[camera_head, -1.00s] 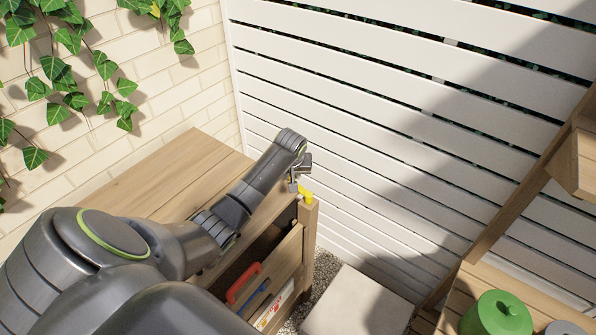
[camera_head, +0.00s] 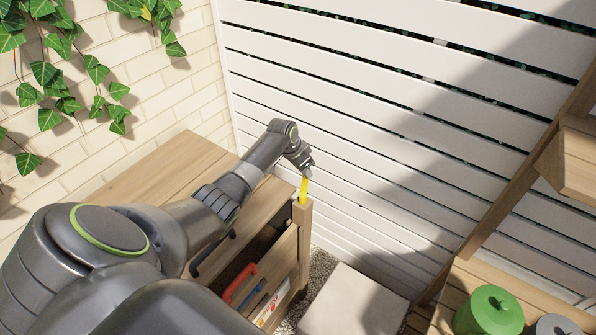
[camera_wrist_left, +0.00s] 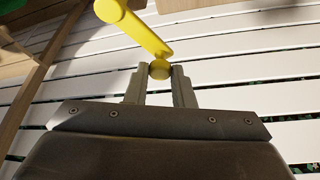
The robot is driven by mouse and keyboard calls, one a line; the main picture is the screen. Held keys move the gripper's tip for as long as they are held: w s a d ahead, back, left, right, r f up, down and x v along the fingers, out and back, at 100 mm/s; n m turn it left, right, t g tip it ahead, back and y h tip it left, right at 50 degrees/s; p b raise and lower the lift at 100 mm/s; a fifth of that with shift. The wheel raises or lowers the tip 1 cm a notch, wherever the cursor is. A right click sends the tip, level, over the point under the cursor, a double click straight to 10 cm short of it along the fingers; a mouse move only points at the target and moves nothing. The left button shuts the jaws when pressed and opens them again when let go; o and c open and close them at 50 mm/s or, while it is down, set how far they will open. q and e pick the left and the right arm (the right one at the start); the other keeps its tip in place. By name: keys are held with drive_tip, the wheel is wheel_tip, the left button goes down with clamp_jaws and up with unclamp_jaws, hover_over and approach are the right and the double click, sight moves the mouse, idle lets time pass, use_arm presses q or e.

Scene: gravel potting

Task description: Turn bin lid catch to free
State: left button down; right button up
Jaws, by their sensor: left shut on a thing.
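The yellow lid catch (camera_head: 304,190) stands nearly upright on the corner post of the wooden bin. My left gripper (camera_head: 308,172) is at its upper end, coming in from the left over the bin lid (camera_head: 160,172). In the left wrist view the catch (camera_wrist_left: 145,32) is a yellow bar with a round boss at one end and a knob at the other. My left gripper (camera_wrist_left: 160,72) is shut on the knob between its fingertips. The lid lies flat and looks closed. My right gripper is not in view.
Below the lid, the bin's front (camera_head: 285,262) leans out, with a red-handled tool (camera_head: 240,284) and a blue-handled one (camera_head: 252,298) there. A white slatted fence (camera_head: 400,130) stands behind. A pale paving slab (camera_head: 352,305) and green pot (camera_head: 490,312) are to the right.

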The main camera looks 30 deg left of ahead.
use_arm(q)
drive_tip(key=shift+w+d+m+g+h+b, duration=0.25)
drive_tip(key=shift+d+m+b, duration=0.25)
drive_tip(key=shift+m, duration=0.35)
drive_tip(key=shift+w+d+m+g+h+b, duration=0.15)
drive_tip(key=shift+d+m+h+b, duration=0.25)
drive_tip(key=shift+m, duration=0.5)
drive_tip(key=shift+w+d+m+g+h+b, duration=0.1)
drive_tip(key=shift+d+m+g+h+b, duration=0.15)
drive_tip(key=shift+d+m+b, duration=0.45)
drive_tip(key=shift+m, duration=0.35)
drive_tip(key=c, duration=1.3)
unclamp_jaws()
drive_tip(key=shift+o, duration=0.2)
drive_tip(key=b+v, duration=0.1)
drive_tip(key=v, duration=1.6)
drive_tip(key=shift+r, duration=0.2)
